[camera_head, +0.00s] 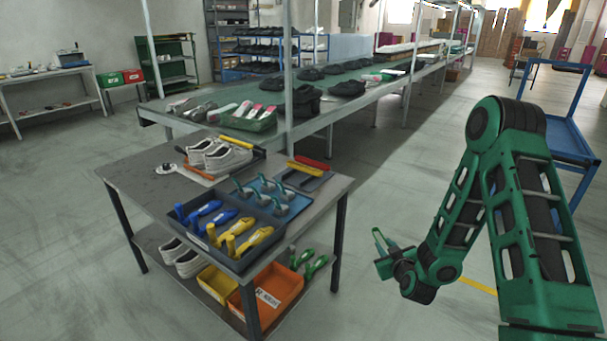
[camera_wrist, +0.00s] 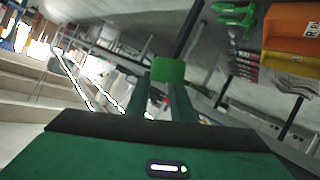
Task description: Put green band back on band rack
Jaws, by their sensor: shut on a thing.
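My gripper (camera_head: 382,256) is to the right of the near table, out over open floor. In the wrist view my gripper (camera_wrist: 170,92) has its two dark green fingers closed on a small bright green piece (camera_wrist: 168,70), which looks like the green band. I cannot make out a band rack for certain in either view.
An orange bin (camera_head: 282,290) and green shoe forms (camera_head: 309,263) are below. A blue cart (camera_head: 570,148) stands right.

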